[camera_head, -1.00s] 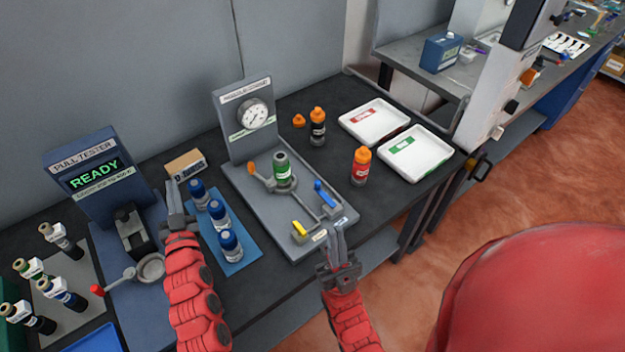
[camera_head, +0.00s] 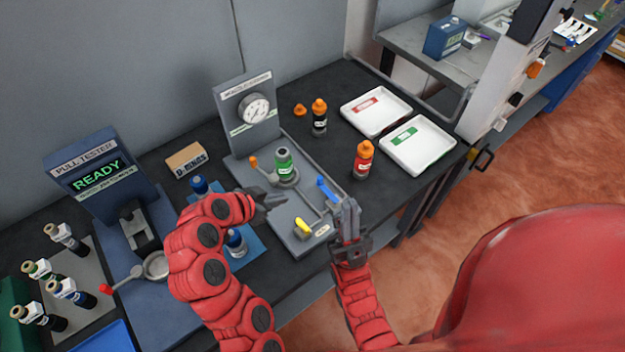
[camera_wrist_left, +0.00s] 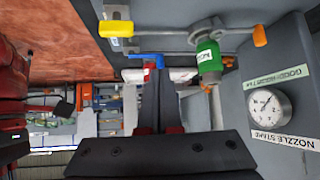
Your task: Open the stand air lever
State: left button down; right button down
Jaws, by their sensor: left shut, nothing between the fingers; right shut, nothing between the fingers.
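The grey gauge stand (camera_head: 248,180) has a blue lever (camera_head: 326,189), a yellow lever (camera_head: 302,226) and an orange-tipped clamp handle (camera_head: 253,162). I cannot tell from the labels which lever is the air lever. My left gripper (camera_head: 272,199) is shut and empty, over the stand left of the blue lever. In the left wrist view the blue lever (camera_wrist_left: 146,58) appears just past its fingertips, the yellow lever (camera_wrist_left: 116,29) at upper left. My right gripper (camera_head: 346,206) is shut and empty, close right of the blue lever; contact is unclear.
A pressure gauge (camera_head: 254,109) is on the stand's upright panel. Blue-capped bottles on a blue mat (camera_head: 256,252) are partly hidden by my left arm. Orange-capped bottles (camera_head: 363,160) and white trays (camera_head: 418,146) are behind and right. The pull tester (camera_head: 92,170) is at left.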

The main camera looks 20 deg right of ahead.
pick_arm(q)
jog(key=shift+s, duration=0.15)
send_near(318, 184)
jog(key=f, duration=0.3)
jog(key=shift+d+f, duration=0.25)
jog(key=shift+f, duration=0.05)
jog(key=shift+w+d+p, duration=0.6)
jog(key=shift+w+d, duration=0.1)
jog(key=shift+d, duration=0.15)
jog(key=shift+w+d+p, duration=0.35)
jog(key=shift+w+d, duration=0.15)
jog(key=shift+d, duration=0.2)
jog(key=shift+f, duration=0.1)
